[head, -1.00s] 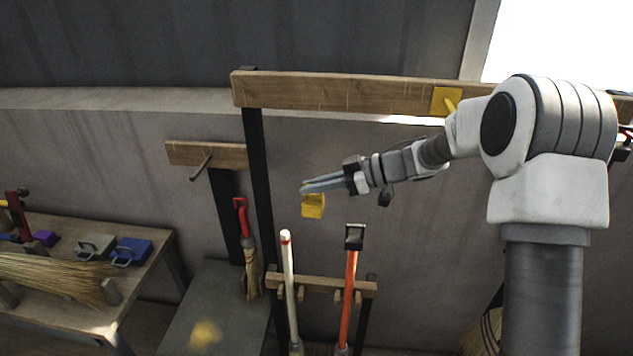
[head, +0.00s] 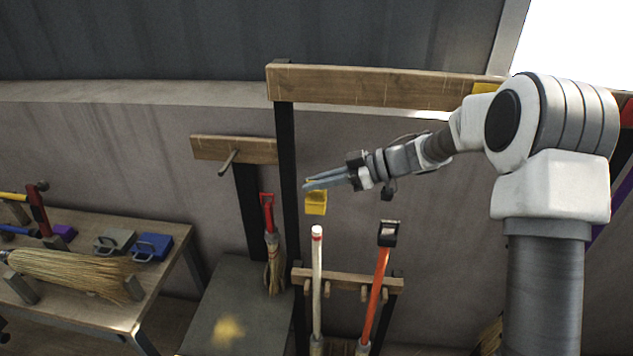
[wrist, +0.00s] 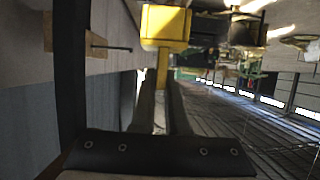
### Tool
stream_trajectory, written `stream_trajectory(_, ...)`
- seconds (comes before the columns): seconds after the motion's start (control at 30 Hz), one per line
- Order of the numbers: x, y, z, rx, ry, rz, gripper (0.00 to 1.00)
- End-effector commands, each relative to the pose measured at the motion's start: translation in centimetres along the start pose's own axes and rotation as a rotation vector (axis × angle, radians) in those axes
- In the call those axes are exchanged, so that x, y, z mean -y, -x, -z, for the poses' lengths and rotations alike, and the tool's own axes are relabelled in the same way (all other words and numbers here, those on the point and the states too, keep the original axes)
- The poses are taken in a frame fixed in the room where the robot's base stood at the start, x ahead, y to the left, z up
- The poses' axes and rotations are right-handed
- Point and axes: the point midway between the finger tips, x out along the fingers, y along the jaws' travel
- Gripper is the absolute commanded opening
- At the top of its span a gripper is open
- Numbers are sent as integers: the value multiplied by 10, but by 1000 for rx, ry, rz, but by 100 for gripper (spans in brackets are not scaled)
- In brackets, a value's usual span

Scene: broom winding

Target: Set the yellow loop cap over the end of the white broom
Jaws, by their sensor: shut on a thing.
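The yellow loop cap (head: 316,204) hangs below the fingertips of my gripper (head: 308,185). In the wrist view the cap (wrist: 166,25) sits at the far end of my fingers (wrist: 161,95), with its narrow yellow loop between them. My gripper is shut on this loop. The white broom (head: 317,280) stands upright in a low wooden rack, its top end with a red band pointing up. In the head view the cap appears just above the broom's top end, with a small gap between them. I cannot tell from this view how far apart they are in depth.
An orange-handled broom (head: 375,295) with a black cap (head: 388,233) stands right of the white one in the rack (head: 345,281). A bench (head: 95,300) at left holds a grey cap (head: 115,241), a blue cap (head: 152,247) and a straw broom (head: 70,273).

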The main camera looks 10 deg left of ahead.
Motion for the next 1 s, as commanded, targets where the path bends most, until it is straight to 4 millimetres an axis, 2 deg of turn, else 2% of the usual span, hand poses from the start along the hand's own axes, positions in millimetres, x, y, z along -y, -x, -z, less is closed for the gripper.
stream_trajectory(0.53,0,-18,-43,0,0,-1,0)
stream_trajectory(1.0,0,-19,-47,0,0,-1,0)
